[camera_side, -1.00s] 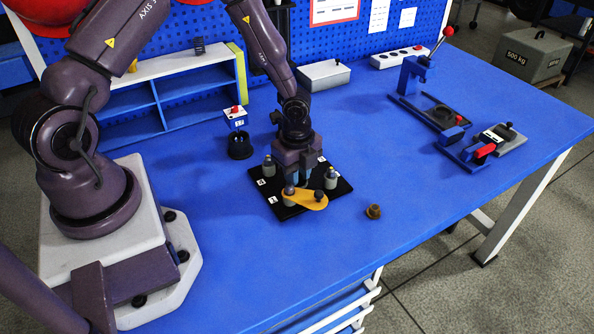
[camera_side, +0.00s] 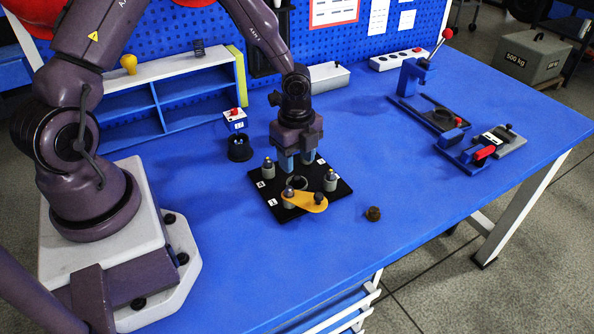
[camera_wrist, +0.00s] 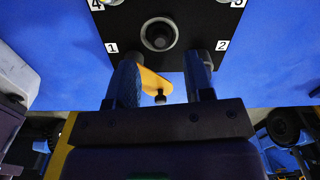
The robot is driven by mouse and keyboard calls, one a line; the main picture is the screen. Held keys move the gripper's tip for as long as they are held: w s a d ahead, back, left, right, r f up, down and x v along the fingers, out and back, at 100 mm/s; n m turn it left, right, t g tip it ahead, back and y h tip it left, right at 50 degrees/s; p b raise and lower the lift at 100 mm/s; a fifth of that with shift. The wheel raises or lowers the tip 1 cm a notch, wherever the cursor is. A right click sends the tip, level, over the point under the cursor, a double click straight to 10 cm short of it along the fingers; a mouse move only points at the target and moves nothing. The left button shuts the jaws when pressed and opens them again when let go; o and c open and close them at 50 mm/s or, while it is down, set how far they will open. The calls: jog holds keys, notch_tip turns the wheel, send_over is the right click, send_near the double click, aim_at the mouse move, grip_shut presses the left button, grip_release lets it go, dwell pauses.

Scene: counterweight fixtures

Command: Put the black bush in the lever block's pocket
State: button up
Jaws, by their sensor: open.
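My gripper (camera_side: 296,165) is open and empty, above the black numbered plate (camera_side: 332,194). In the wrist view its two fingers (camera_wrist: 163,68) stand apart. The plate has posts and a yellow lever (camera_side: 306,201) with a black knob at its front edge. A grey ring (camera_wrist: 145,27) lies mid-plate with a dark round part (camera_wrist: 159,37) in it; I cannot tell whether this is the black bush. A small dark brown bush-like piece (camera_side: 373,214) stands on the table right of the plate. A blue clamp block with a red lever (camera_side: 484,153) is at the right; its pocket cannot be made out.
A black cup (camera_side: 239,150) and a white box with a red button (camera_side: 235,119) stand left of the plate. A blue press with a red-knobbed handle (camera_side: 415,72) is at the back right. A shelf (camera_side: 160,97) stands behind. The table's front middle is clear.

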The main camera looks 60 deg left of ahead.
notch_tip(320, 180, up, 7)
notch_tip(320, 180, up, 13)
jog(key=n+t+y, duration=0.2)
jog(key=n+y, duration=0.1)
jog(key=n, duration=0.5)
send_over(297, 178)
jog(key=s, duration=0.7)
jog(key=s+d+r+n+t+h, duration=0.3)
jog(key=s+d+r+n, duration=0.1)
jog(key=s+r+n, duration=0.4)
jog(key=shift+s+t, duration=0.3)
jog(key=shift+s, duration=0.45)
jog(key=shift+r, duration=0.1)
